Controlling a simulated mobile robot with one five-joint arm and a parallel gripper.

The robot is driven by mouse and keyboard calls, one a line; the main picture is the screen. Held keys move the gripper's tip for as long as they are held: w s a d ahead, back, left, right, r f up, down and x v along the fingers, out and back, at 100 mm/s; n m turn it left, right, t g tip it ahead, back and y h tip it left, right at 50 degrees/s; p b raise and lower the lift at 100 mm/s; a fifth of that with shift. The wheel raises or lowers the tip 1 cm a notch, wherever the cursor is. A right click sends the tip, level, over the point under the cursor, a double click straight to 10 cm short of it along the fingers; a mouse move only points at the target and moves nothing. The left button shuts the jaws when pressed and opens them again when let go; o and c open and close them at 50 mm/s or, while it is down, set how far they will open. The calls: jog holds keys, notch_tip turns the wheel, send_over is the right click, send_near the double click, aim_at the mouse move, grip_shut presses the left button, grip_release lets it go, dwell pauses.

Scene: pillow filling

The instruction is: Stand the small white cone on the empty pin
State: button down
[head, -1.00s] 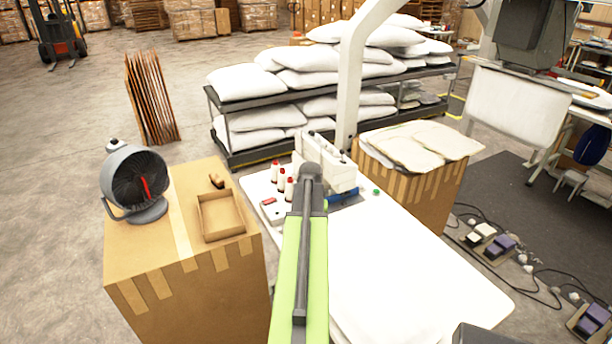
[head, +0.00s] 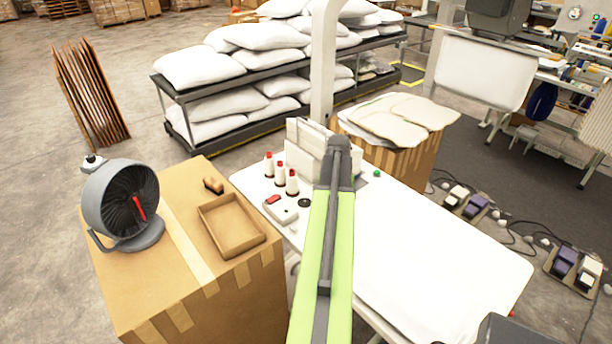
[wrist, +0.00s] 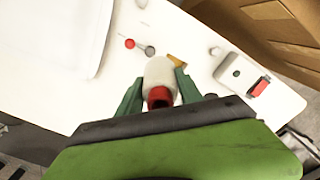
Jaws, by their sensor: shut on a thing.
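My gripper (wrist: 158,92) is shut on a white cone (wrist: 160,72) with a red end; the red end faces the wrist camera. The cone is between the two green fingers, above the white table (wrist: 90,108). In the head view my arm hides the gripper and the held cone. Several white cones with red tops, one of them here (head: 268,166), stand on the white table left of my arm. The empty pin cannot be made out in either view.
A white machine (head: 305,145) stands behind my arm. A cardboard box (head: 165,285) carries a fan (head: 122,205) and tray (head: 232,250).

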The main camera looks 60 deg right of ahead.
jog(key=w+d+f+b, duration=0.2)
jog(key=w+d, duration=0.2)
jog(key=w, duration=0.2)
jog(key=w+d+f+b, duration=0.3)
jog(key=w+d, duration=0.1)
jog(key=w, duration=0.3)
jog(key=w+d+f+b, duration=0.3)
jog(key=w+d, duration=0.1)
jog(key=w, duration=0.2)
jog(key=shift+w+f, duration=0.15)
jog(key=shift+w, duration=0.05)
jog(key=shift+s+a, duration=0.1)
jog(key=shift+s, duration=0.05)
jog(key=shift+f+b, duration=0.35)
jog(key=shift+b, duration=0.05)
dwell(0.4)
jog(key=shift+f+b, duration=0.7)
jog(key=shift+f, duration=0.2)
